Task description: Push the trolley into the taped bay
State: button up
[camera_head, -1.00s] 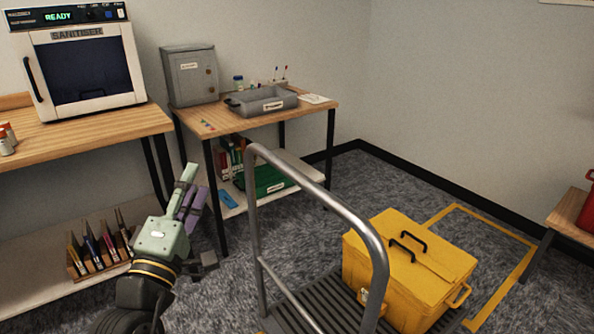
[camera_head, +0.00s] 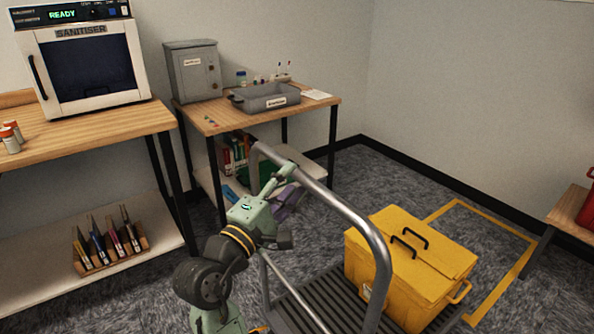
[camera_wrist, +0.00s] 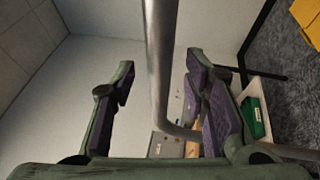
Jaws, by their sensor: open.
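The trolley has a grey ribbed deck (camera_head: 295,310) and a tall metal push handle (camera_head: 350,220). A yellow lidded box (camera_head: 400,270) sits on the deck. The taped bay (camera_head: 510,280), a yellow outline on the carpet, lies just beyond the trolley at the right and is partly hidden by the box. My gripper (camera_head: 283,190) is at the handle's left side. In the wrist view my gripper (camera_wrist: 160,95) is open, with the handle bar (camera_wrist: 162,60) passing between its purple-padded fingers. I cannot tell whether either finger touches the bar.
A bench with a sanitiser (camera_head: 85,65) stands at the left. A smaller table with a grey tray (camera_head: 265,97) stands behind the trolley. A low wooden table (camera_head: 570,212) with a red container stands right of the bay. Carpet is clear between them.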

aim_at(294, 178)
jog(key=shift+x, duration=1.65)
jog(key=shift+c, duration=0.2)
grip_shut()
